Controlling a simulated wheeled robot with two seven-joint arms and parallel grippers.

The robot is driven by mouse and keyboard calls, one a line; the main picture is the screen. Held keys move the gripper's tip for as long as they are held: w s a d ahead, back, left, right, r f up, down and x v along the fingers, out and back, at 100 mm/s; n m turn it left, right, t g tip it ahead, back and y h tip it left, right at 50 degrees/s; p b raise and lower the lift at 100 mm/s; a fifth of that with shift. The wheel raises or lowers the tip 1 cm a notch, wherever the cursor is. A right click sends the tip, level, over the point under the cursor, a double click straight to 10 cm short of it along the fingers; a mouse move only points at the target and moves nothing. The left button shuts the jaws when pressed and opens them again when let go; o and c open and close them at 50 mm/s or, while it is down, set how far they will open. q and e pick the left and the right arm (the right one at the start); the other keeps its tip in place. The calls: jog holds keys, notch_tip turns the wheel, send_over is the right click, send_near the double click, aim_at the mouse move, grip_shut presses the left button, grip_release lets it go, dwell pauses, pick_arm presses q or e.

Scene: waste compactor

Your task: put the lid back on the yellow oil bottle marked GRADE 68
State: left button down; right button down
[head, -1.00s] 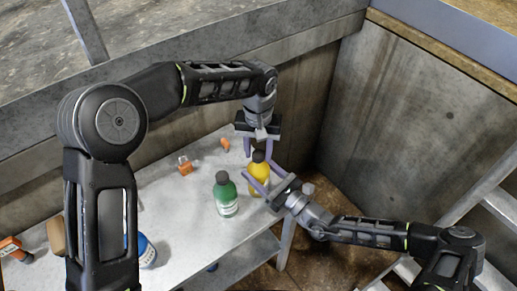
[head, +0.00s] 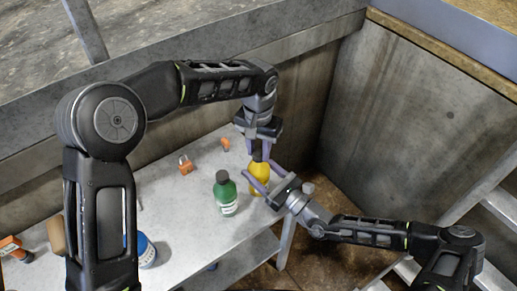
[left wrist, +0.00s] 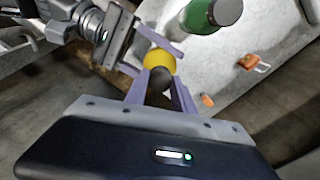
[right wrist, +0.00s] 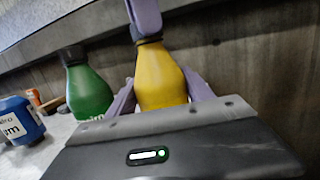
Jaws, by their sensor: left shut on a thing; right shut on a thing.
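The yellow bottle (head: 258,178) stands upright near the right end of the grey table; its label is not readable in any view. My right gripper (head: 267,176) is shut around its body, as the right wrist view of the bottle (right wrist: 162,82) shows. My left gripper (head: 260,154) points down from above, shut on the dark lid (left wrist: 160,79). The lid also shows in the right wrist view (right wrist: 150,39), at the bottle's mouth, partly hidden by the left fingers. I cannot tell whether it is screwed on.
A green bottle (head: 225,195) with a dark cap stands just left of the yellow one. An orange padlock-like item (head: 184,165) and a small orange piece (head: 225,144) lie behind. A blue container (head: 147,252) stands at the front left. Walls rise behind and right.

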pick_arm(q)
jog(key=shift+m, duration=1)
jog(key=c, duration=1)
grip_release()
pick_arm(e)
jog(key=shift+c, duration=1.5)
grip_release()
pick_arm(q)
notch_tip(320, 180, up, 12)
